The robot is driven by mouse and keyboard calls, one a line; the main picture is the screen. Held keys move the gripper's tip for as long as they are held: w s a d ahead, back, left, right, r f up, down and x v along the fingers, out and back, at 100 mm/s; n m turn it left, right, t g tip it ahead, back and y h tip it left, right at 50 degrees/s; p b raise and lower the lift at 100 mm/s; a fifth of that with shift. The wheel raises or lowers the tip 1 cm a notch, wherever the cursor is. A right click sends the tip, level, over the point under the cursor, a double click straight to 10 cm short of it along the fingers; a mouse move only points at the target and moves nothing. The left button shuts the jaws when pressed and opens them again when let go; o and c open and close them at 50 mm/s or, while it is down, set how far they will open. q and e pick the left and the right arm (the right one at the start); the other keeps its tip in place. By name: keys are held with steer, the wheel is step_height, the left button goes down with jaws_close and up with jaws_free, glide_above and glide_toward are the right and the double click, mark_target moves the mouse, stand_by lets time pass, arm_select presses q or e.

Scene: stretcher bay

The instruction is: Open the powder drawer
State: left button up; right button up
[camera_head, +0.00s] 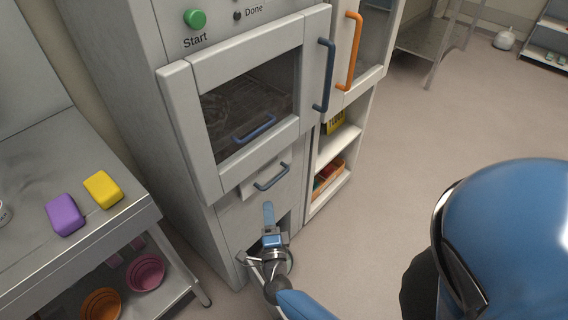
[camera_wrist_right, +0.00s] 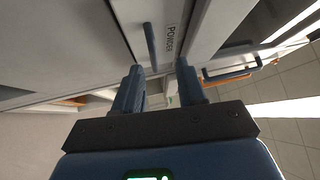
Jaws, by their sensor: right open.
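The powder drawer (camera_head: 256,189) is a small pale front with a blue bar handle (camera_head: 272,177), low on the grey machine below its glass door. In the right wrist view, its handle (camera_wrist_right: 150,46) stands beside the POWDER label (camera_wrist_right: 171,40). The drawer looks shut or nearly so. My right gripper (camera_head: 268,212) is just below the drawer in the head view, apart from the handle. In the wrist view, its two blue fingers (camera_wrist_right: 161,82) are spread with nothing between them, and the handle lies beyond them. My left gripper is in neither view.
The machine's glass door (camera_head: 184,125) has a blue handle. A cabinet door with an orange handle (camera_head: 350,52) and open shelves (camera_head: 338,148) stand to the right. A steel bench (camera_head: 100,230) with purple and yellow blocks is at left. The floor at right is mostly clear.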

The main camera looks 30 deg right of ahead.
steer(key=w+d+m+g+h, duration=0.1)
steer(key=w+d+m, duration=0.2)
steer(key=w+d, duration=0.4)
steer(key=shift+w+h+b, duration=0.3)
steer(key=shift+w, duration=0.65)
steer(key=shift+r, duration=0.1)
steer(key=shift+c, duration=0.4)
jaws_close()
